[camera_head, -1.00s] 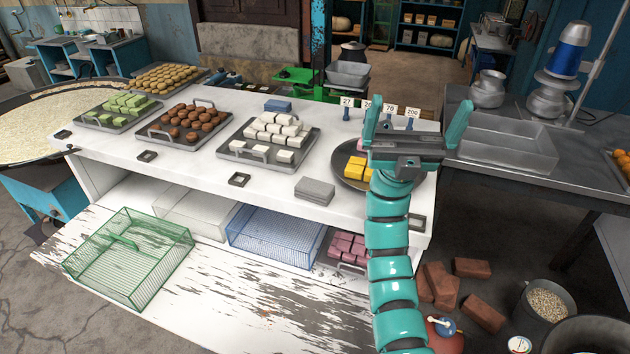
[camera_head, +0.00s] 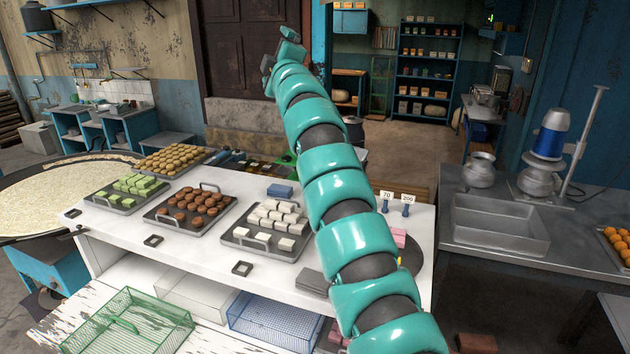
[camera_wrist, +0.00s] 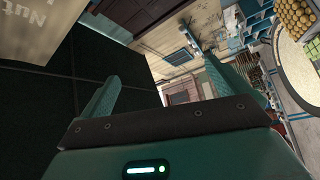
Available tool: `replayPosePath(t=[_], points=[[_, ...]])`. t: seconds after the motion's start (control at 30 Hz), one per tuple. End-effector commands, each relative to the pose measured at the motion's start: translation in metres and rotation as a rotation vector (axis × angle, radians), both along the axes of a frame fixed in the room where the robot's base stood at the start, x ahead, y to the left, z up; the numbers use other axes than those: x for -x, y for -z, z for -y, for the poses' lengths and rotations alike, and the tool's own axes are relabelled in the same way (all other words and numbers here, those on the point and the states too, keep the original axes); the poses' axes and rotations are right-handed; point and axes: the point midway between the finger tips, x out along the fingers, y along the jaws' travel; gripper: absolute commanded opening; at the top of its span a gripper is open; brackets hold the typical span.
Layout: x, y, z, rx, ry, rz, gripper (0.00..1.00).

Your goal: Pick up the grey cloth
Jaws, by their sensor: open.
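The grey cloth (camera_head: 312,283) lies folded on the front part of the white counter in the head view. My arm covers its right side. My gripper (camera_head: 283,50) is raised far above and beyond the counter, well away from the cloth, and shows small at the top. In the wrist view my gripper (camera_wrist: 162,72) has its two fingers spread apart with nothing between them. The cloth is not visible in the wrist view.
Trays of green sweets (camera_head: 127,195), brown sweets (camera_head: 190,208) and white sweets (camera_head: 268,226) stand left of my arm. A blue block-like item (camera_head: 280,190) lies behind the white ones. A green wire basket (camera_head: 130,325) sits lower left. A dark round plate is mostly hidden behind my arm.

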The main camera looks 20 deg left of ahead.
Motion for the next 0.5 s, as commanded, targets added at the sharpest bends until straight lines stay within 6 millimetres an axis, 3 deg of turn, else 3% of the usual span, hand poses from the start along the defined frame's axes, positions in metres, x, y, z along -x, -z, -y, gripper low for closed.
replayPosePath(t=[0.13, 0.27, 0.4, 0.5], points=[[-0.007, 0.084, -0.006, 0.405, 0.023, -0.176, 1.0], [0.006, 0.173, 0.008, 0.78, -0.026, -0.332, 1.0], [0.04, 0.257, 0.04, 1.169, -0.162, -0.483, 1.0], [0.07, 0.301, 0.067, 1.407, -0.306, -0.567, 1.0]])
